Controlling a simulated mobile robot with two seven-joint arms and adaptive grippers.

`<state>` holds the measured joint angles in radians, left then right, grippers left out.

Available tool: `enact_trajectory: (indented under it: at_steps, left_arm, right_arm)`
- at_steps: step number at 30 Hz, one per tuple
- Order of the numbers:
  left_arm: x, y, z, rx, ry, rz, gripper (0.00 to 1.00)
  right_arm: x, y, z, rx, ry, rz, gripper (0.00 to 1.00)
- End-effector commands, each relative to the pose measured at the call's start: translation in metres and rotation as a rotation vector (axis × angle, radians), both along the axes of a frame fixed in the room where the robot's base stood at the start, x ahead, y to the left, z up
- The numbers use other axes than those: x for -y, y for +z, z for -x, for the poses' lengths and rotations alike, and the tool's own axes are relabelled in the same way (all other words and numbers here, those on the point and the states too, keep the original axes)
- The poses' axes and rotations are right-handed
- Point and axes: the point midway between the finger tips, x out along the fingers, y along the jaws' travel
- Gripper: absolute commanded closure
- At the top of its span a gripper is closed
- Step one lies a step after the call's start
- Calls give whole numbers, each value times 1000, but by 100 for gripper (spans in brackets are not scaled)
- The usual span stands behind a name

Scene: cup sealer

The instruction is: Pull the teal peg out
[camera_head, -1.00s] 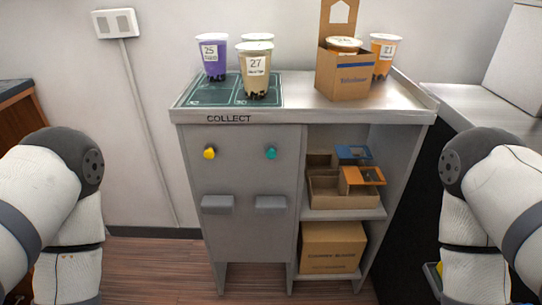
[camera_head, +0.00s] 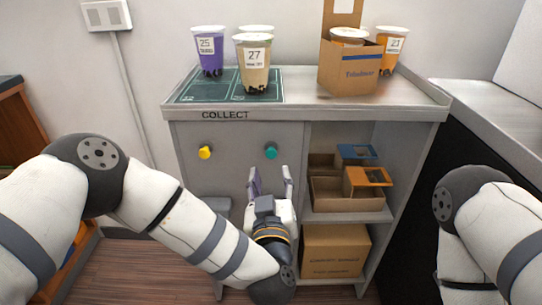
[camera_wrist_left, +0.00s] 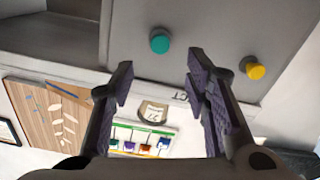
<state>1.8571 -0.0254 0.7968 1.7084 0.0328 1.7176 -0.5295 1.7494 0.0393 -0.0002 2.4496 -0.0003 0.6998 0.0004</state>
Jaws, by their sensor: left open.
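The teal peg (camera_head: 271,151) sticks out of the grey cabinet front, to the right of a yellow peg (camera_head: 205,152). In the left wrist view the teal peg (camera_wrist_left: 160,41) shows beyond and between the fingertips, with the yellow peg (camera_wrist_left: 255,69) to the right. My left gripper (camera_head: 271,178) is open and empty, in front of the cabinet and just below the teal peg in the head view. It does not touch the peg as far as I can see. My right gripper is out of view; only my right arm shows at the right edge.
The cabinet top (camera_head: 300,92) carries a purple cup (camera_head: 208,52), a cup marked 27 (camera_head: 254,65), a cardboard carrier (camera_head: 350,68) and an orange cup (camera_head: 390,50). Shelves at the right hold cardboard boxes (camera_head: 335,250). A grey handle sits below the pegs, partly hidden by my left arm.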

Motion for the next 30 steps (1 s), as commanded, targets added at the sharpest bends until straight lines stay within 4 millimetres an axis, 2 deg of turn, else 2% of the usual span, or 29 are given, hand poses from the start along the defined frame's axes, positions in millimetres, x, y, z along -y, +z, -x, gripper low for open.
enact_trajectory:
  at_steps: [3,9,14,21,22,23,27,30]
  left_arm:
    - [-1,-6,-31,-7,3,2,57]
    - [-1,-6,-74,-8,0,1,57]
    - [0,-4,-90,-7,-3,0,57]
    - [0,-2,-92,-4,-3,0,57]
    - [0,-2,-92,-4,-3,0,59]
    - [0,-2,-92,-4,-3,0,66]
    - [0,-2,-91,-5,-3,0,98]
    - [0,-2,-91,-5,-3,0,100]
  right_arm:
    - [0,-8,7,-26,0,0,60]
    - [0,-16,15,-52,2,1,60]
    - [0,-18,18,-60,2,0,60]
    - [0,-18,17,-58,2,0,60]
    - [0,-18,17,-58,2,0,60]
    - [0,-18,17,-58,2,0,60]
    - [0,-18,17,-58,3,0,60]
    - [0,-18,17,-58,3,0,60]
